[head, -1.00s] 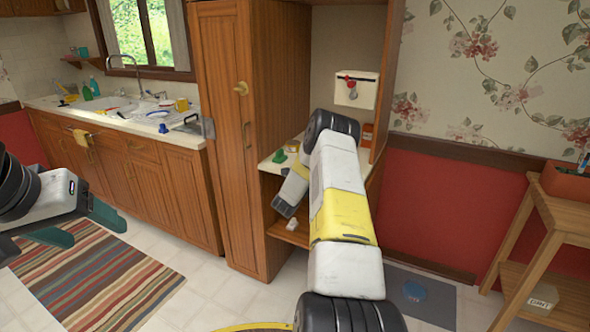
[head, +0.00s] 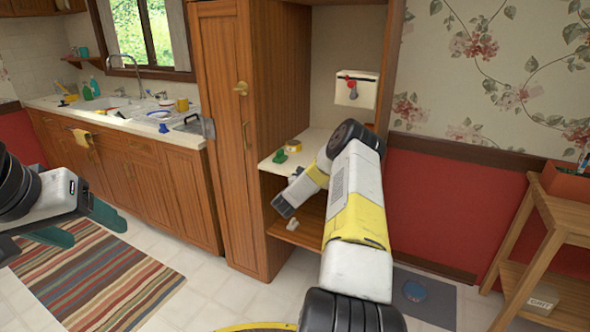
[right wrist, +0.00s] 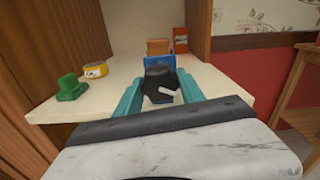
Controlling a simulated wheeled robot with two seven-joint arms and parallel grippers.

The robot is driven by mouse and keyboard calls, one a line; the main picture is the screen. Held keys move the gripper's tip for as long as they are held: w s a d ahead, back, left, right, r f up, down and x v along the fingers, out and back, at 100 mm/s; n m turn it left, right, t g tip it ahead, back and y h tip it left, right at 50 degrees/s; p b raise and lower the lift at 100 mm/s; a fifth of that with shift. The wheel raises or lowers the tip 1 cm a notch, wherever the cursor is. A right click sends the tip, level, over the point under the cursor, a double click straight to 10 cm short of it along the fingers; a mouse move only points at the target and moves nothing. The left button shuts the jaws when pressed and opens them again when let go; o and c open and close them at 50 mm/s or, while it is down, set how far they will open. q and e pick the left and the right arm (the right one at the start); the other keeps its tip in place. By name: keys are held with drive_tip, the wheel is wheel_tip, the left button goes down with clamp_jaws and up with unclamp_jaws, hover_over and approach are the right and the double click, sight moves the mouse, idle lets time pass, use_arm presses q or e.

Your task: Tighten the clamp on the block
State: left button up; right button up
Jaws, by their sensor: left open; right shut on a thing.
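In the right wrist view, the clamp shows as a blue body (right wrist: 157,62) with a dark knob (right wrist: 160,86) facing me; the knob has a white pointer mark. A brown wooden block (right wrist: 159,46) shows just behind and above the blue body. My right gripper (right wrist: 160,92) has its teal fingers shut on the sides of the knob. In the head view, my right arm hides the clamp, block and right fingers. My left gripper (head: 88,226) is open and empty at the left, over the floor near the rug, far from the clamp.
The clamp is on a pale cabinet shelf (right wrist: 115,88). A green object (right wrist: 71,88) and a yellow tape roll (right wrist: 95,70) lie left of it; an orange-red box (right wrist: 181,40) stands behind right. A white box (head: 356,90) is on the cabinet back. A wooden stand (head: 545,220) is at right.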

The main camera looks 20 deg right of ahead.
drive_tip(key=shift+f+m, duration=0.2)
drive_tip(key=shift+m, duration=0.2)
drive_tip(key=o, duration=1.4)
drive_tip(key=shift+r, duration=0.1)
drive_tip(key=shift+v, duration=3.95)
